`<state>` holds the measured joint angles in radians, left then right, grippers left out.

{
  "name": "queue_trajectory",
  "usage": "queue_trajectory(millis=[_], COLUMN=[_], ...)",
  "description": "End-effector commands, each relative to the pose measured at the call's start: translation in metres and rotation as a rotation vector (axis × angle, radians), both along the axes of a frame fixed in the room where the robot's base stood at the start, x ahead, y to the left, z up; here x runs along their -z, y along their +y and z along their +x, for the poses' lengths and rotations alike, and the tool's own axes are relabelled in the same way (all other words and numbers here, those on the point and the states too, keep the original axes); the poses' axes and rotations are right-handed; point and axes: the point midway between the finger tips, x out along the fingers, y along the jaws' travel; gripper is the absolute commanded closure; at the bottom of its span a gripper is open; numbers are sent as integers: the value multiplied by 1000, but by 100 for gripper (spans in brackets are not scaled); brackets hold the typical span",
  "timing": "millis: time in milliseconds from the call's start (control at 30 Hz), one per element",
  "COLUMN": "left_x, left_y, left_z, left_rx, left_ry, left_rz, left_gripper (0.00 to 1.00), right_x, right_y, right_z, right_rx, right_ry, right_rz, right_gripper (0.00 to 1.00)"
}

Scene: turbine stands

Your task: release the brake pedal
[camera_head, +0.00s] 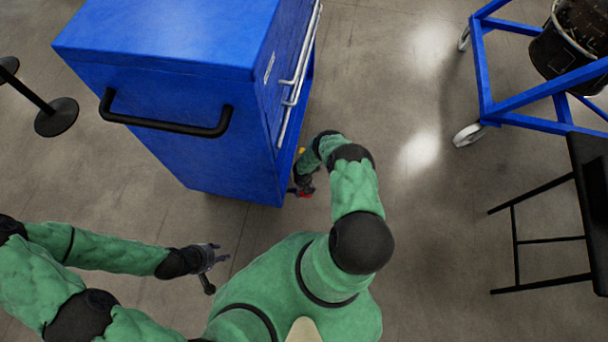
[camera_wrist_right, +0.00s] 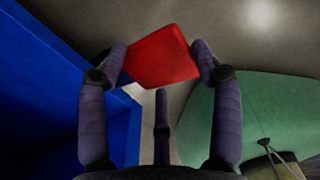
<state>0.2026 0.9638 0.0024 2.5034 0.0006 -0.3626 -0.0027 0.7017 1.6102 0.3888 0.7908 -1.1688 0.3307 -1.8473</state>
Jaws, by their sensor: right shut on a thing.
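The red brake pedal (camera_wrist_right: 163,60) shows large in the right wrist view, between the fingers of my right gripper (camera_wrist_right: 160,62). Both fingers touch its sides, and the gripper is shut on it. In the head view a small red part of the pedal (camera_head: 306,194) shows low beside the blue cabinet (camera_head: 200,150), near its front right corner. My right gripper (camera_head: 300,184) is there, partly hidden by my arm. My left gripper (camera_head: 214,268) is empty in front of the cabinet, with its fingers apart.
The cabinet has a black handle (camera_head: 165,118) on its near side and silver handles (camera_head: 292,90) on its right side. A blue wheeled stand (camera_head: 540,105) is at the upper right, a black table (camera_head: 590,200) at the right. A black post (camera_head: 57,115) stands at left. Floor between is clear.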

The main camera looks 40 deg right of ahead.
Motion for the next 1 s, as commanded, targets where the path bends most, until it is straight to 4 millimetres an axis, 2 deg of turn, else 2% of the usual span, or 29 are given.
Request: queue_trajectory(millis=[33, 1000], left_x=[0, 1], left_y=[0, 0], left_z=[0, 0], left_rx=[0, 0], left_ry=[0, 0], left_rz=[0, 0], left_gripper=[60, 60], right_x=[0, 2], right_y=[12, 15], right_z=[11, 8], right_rx=[-13, -14], right_ry=[-30, -26], right_rz=[17, 20], right_gripper=[94, 91])
